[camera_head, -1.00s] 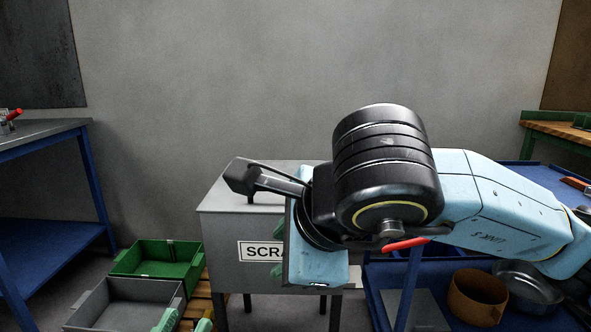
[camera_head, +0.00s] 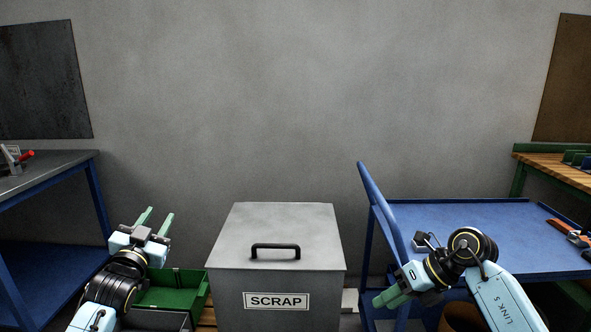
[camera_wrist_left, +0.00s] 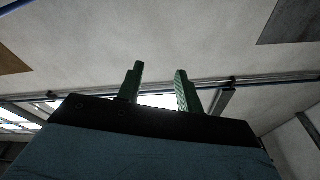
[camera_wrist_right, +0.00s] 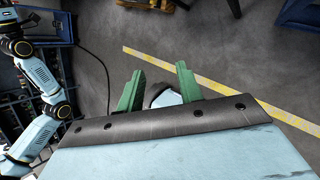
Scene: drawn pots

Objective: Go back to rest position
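My left gripper (camera_head: 155,221) points up at the lower left of the head view, above the green crate. Its two green fingers stand apart and it is empty, as the left wrist view (camera_wrist_left: 158,80) also shows. My right gripper (camera_head: 382,299) hangs low beside the blue cart, pointing down and left. In the right wrist view (camera_wrist_right: 157,82) its green fingers are apart, with the floor and a dark and pale shape beyond them. I cannot tell what that shape is; nothing appears gripped.
The grey scrap bin (camera_head: 235,286) stands in the middle, its lid (camera_head: 310,226) down. A green crate (camera_head: 165,299) is at its left. A blue cart (camera_head: 500,213) is at right, a blue-framed table (camera_head: 60,167) at left. A wooden bench (camera_head: 570,172) stands far right.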

